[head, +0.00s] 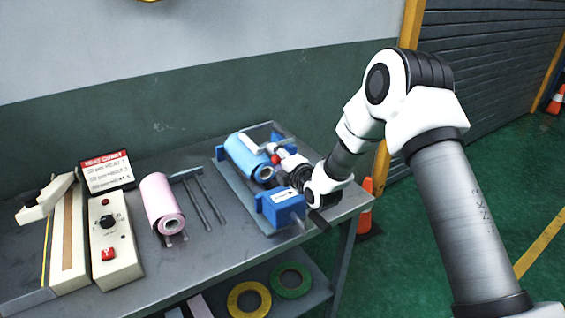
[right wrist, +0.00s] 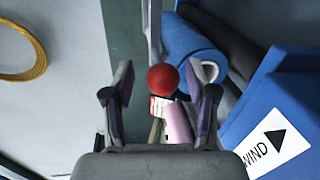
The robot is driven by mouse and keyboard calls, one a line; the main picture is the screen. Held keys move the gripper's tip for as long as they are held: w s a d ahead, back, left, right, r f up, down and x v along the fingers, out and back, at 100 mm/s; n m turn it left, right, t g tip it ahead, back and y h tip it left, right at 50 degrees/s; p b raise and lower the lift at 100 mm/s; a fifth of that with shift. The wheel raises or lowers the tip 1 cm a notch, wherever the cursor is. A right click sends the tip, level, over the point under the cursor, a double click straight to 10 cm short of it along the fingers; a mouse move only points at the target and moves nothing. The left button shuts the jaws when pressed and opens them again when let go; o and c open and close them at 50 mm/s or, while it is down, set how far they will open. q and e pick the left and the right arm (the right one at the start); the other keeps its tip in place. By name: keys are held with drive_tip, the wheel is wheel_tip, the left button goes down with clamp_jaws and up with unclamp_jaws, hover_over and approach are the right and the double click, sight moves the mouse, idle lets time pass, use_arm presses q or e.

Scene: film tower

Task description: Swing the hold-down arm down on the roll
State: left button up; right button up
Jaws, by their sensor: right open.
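The blue roll (head: 245,158) lies on the film stand at the right end of the bench; it also shows in the right wrist view (right wrist: 190,48). A red ball knob (head: 275,159) shows beside the roll; I take it for the knob of the hold-down arm. In the right wrist view the knob (right wrist: 163,78) lies between the fingertips of my right gripper (right wrist: 166,92), with gaps on both sides. That gripper is open and empty. How the knob joins its arm is hidden. A grey bar (right wrist: 154,28) runs up beyond the knob. My left gripper is out of view.
A blue box (right wrist: 275,125) labelled WIND stands close to the right finger. A pink roll (head: 158,200), a control box (head: 112,245) and a sign (head: 107,171) stand further left on the bench. Yellow (head: 236,291) and green tape rings lie on the lower shelf.

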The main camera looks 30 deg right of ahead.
drive_tip(key=s+r, duration=0.1)
drive_tip(key=s, duration=1)
drive_tip(key=shift+d+r, duration=0.35)
